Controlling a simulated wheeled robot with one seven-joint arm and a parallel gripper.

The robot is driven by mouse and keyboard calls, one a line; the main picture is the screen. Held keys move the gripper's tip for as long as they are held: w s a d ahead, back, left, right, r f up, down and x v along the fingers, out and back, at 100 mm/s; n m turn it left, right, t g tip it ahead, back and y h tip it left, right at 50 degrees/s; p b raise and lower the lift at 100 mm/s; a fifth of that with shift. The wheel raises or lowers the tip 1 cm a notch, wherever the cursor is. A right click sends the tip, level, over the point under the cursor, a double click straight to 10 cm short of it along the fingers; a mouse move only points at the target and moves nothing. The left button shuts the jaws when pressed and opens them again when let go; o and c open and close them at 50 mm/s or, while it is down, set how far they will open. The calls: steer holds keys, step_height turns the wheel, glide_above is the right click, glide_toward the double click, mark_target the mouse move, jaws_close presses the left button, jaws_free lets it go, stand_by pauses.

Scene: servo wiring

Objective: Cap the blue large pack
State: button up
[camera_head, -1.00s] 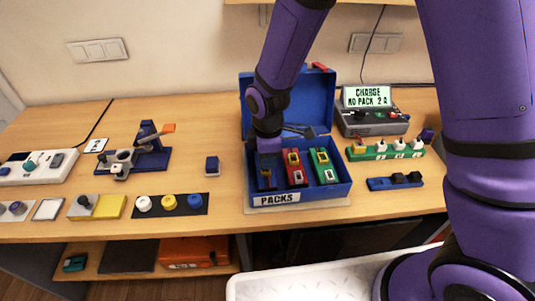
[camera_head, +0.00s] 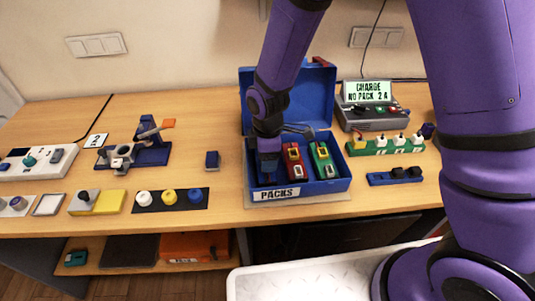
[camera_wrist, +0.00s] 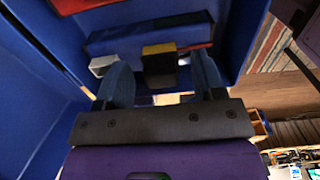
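A blue pack (camera_wrist: 140,38) with a black and yellow end block (camera_wrist: 160,62) lies in the open blue box (camera_head: 300,190) labelled PACKS, in its left part. In the head view my gripper (camera_head: 268,172) reaches down into that part and hides most of the pack. In the wrist view my gripper (camera_wrist: 161,85) has one finger on each side of the end block, with gaps showing, so it looks open around it. Blue (camera_head: 194,197), yellow (camera_head: 169,199) and white (camera_head: 144,199) round caps stand on a black mat at the left front.
A red pack (camera_head: 295,162) and a green pack (camera_head: 324,160) lie beside it in the box. The raised lid (camera_head: 310,92) stands behind. A charger (camera_head: 372,112) reading NO PACK stands at back right. A lever fixture (camera_head: 135,155) and small blue block (camera_head: 212,160) stand left of the box.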

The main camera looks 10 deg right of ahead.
step_height(320, 180, up, 11)
stand_by(0.7)
stand_by(0.4)
steer(key=s+d+r+m+t, duration=0.2)
steer(key=s+d+r+m, duration=0.2)
steer(key=d+r+m, duration=0.75)
steer(key=s+d+r+m+t, duration=0.3)
steer(key=s+d+r+m, duration=0.3)
steer(key=s+d+r, duration=0.5)
steer(key=s+d, duration=0.1)
steer(key=s, duration=0.2)
steer(key=shift+s+d+r, duration=0.25)
steer(key=shift+s+r, duration=0.05)
